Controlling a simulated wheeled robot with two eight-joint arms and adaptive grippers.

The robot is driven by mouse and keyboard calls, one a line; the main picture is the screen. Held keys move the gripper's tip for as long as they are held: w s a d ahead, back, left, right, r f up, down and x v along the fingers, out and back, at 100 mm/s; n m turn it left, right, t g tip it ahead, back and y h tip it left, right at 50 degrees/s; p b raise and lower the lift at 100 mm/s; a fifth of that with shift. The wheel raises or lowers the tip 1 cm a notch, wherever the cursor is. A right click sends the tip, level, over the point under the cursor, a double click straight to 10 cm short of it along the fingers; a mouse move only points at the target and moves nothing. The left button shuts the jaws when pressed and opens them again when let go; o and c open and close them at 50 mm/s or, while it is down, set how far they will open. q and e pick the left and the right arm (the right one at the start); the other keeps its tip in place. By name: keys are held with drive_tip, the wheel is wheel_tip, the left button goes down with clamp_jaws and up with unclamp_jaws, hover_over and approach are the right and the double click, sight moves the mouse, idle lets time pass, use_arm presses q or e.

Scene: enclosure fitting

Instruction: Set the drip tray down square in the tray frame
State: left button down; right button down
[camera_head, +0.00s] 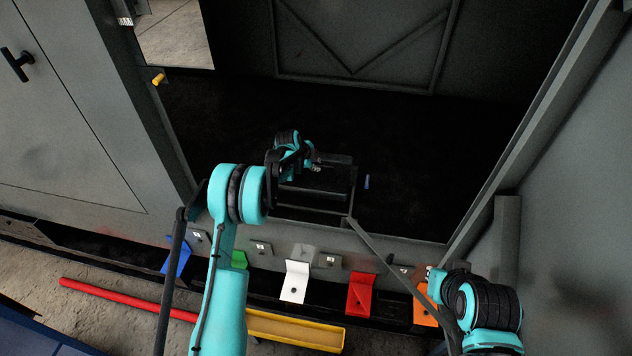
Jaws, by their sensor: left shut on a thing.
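My left arm reaches from the bottom into the dark enclosure. Its gripper (313,167) is shut on the drip tray (335,177), a dark, flat piece hard to tell from the black floor. The tray frame (312,208) seems to be the thin grey rails under and in front of the tray, just inside the enclosure's front edge. I cannot tell whether the tray touches the frame or is square to it. The fingertips are small and partly hidden by the wrist. My right arm is at the lower right, outside the enclosure; its fingers cannot be made out.
Coloured tabs, including white (295,281), red (361,294) and orange (424,306), line the front sill. A small blue piece (367,181) stands right of the tray. A red bar (125,299) and yellow trough (295,330) lie in front. Grey walls flank the opening.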

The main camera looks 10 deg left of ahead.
sight(316, 177)
use_arm(q)
drive_tip(key=shift+f+b, duration=1)
drive_tip(key=shift+f, duration=2.05)
drive_tip(key=shift+f, duration=0.1)
drive_tip(key=c, duration=1.6)
unclamp_jaws()
drive_tip(key=shift+s, duration=0.1)
